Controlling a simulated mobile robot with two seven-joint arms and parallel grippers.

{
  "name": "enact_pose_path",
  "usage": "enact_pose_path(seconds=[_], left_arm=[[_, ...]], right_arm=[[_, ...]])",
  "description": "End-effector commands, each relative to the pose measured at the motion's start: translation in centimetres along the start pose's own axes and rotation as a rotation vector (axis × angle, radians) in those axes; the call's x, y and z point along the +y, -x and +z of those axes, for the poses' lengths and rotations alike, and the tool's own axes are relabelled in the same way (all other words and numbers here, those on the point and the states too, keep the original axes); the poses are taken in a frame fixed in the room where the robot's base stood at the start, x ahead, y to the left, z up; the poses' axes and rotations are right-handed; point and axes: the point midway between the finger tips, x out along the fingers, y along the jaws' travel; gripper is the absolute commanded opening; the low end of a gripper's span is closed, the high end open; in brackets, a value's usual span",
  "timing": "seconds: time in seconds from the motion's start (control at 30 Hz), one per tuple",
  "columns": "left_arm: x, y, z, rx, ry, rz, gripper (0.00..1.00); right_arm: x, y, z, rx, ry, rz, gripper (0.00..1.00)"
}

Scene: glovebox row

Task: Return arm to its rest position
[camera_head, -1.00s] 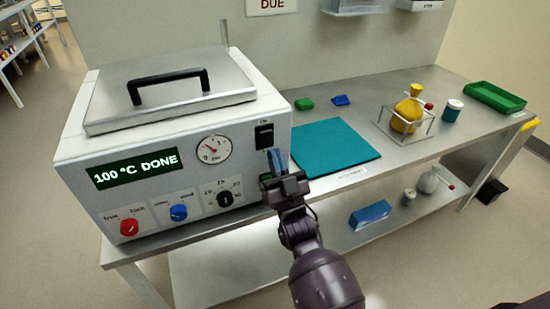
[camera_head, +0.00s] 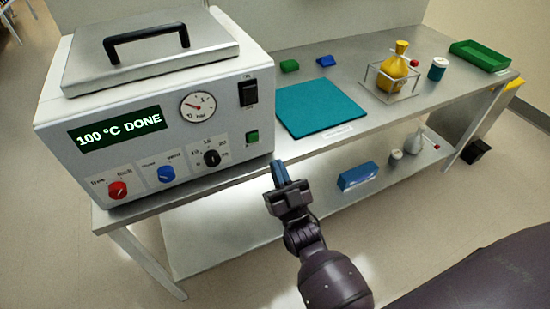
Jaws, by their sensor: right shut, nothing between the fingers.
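My right gripper (camera_head: 280,172) is shut and empty. It is in the air just in front of the bench edge, below and to the right of the white heating device (camera_head: 90,173). The device's display (camera_head: 115,129) reads "100 °C DONE". Its front carries a gauge, a black switch (camera_head: 248,93), a green button (camera_head: 252,137) and red, blue and black knobs. The fingers look apart from the device. Part of my own arm fills the lower right corner. My left gripper is not in view.
A yellow flask (camera_head: 394,68) stands in a wire frame. A green tray (camera_head: 480,55) is at the far right. A blue box (camera_head: 358,176) lies on the lower shelf.

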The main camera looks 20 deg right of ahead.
Motion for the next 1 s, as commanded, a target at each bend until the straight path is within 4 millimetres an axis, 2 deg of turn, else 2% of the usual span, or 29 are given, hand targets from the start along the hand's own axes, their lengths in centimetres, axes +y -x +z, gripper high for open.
enact_pose_path(seconds=[0.57, 0.67, 0.87, 1.0], left_arm=[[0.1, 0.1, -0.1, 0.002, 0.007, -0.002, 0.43], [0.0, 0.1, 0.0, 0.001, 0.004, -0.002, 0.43], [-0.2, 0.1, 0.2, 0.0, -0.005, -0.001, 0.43], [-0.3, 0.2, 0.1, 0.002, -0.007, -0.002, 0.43]], right_arm=[[0.0, 0.0, 0.2, -0.01, 0.001, 0.0, 0.0], [0.1, 0.0, 1.1, -0.069, 0.001, 0.003, 0.0], [0.3, -0.6, 3.5, -0.293, -0.011, 0.016, 0.0], [1.2, 0.8, 4.3, -0.487, -0.008, 0.011, 0.0]])
